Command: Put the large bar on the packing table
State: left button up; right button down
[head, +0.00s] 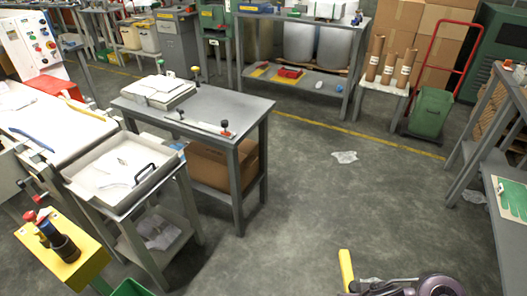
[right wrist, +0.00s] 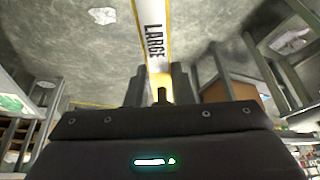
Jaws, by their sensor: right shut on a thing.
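The large bar (right wrist: 154,40) is white with yellow edges and the word LARGE in black. It stands out from between the dark fingers of my right gripper (right wrist: 162,88), which is shut on it. In the head view a yellow end of the bar (head: 346,270) shows at the bottom edge, beside my right arm, above open floor. A grey table (head: 235,108) stands left of centre, with a flat strip with dark and red knobs and a white stack on it. No label shows whether this is the packing table. My left gripper is out of view.
A tray cart (head: 125,195) and a yellow stand (head: 60,250) are at the left. A shelf table with a green glove picture (head: 510,197) is at the right. Clear plastic film (head: 344,157) lies on the otherwise open middle floor.

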aim_at(225, 107)
jog(key=i+l+u, duration=0.25)
jog(key=u, duration=0.15)
jog(key=i+l+u, duration=0.5)
jog(key=l+u, duration=0.25)
jog(key=i+l+u, duration=0.15)
jog(key=l+u, duration=0.25)
jog(key=i+l+u, duration=0.1)
jog(key=l+u, duration=0.25)
